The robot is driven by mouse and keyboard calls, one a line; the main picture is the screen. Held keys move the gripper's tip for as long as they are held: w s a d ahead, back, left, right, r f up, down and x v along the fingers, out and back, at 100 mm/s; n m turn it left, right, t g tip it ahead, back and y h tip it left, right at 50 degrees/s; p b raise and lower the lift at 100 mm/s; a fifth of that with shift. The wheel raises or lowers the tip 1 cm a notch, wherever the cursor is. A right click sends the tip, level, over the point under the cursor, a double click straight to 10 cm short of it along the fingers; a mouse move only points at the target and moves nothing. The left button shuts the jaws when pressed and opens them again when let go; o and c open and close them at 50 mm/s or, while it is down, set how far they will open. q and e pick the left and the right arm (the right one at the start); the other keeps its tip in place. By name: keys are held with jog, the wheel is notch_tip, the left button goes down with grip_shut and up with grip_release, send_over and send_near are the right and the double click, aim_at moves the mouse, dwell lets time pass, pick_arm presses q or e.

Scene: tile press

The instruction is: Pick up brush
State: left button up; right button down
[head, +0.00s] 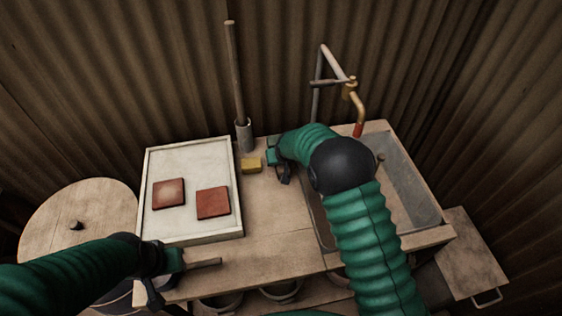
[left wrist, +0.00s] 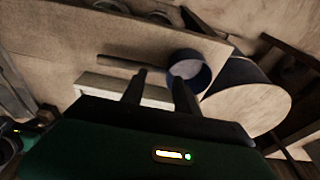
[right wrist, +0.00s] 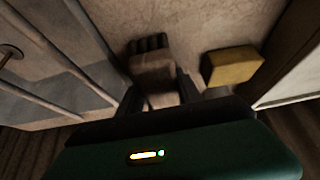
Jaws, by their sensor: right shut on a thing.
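My right gripper (head: 279,167) is at the table's back, left of the sink. In the right wrist view its fingers (right wrist: 160,92) are closed on a brown block with a dark ridged end, which looks like the brush (right wrist: 152,68). In the head view the brush is hidden by my arm and gripper. I cannot tell whether it still touches the table. My left gripper (head: 168,276) is at the table's front left edge, its fingers (left wrist: 160,88) apart with nothing seen between them. A thin wooden rod (head: 205,263) lies close by.
A yellow sponge (head: 251,166) lies beside the white tray (head: 187,239), which holds two reddish tiles (head: 168,193). A pole (head: 235,75) stands in a grey cup (head: 244,135). The sink (head: 419,190) and tap (head: 351,88) are right. A round table (head: 85,205) is left.

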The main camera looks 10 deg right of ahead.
jog(key=shift+r, duration=0.45)
notch_tip(320, 180, up, 3)
jog(key=shift+f, duration=0.2)
jog(key=s+a, duration=0.1)
jog(key=s, duration=0.4)
jog(key=s+a+r, duration=0.1)
jog(key=s, duration=0.4)
jog(key=s+a, duration=0.1)
jog(key=s, duration=0.4)
jog(key=shift+s+a+r+p, duration=0.15)
jog(key=shift+s+p, duration=0.2)
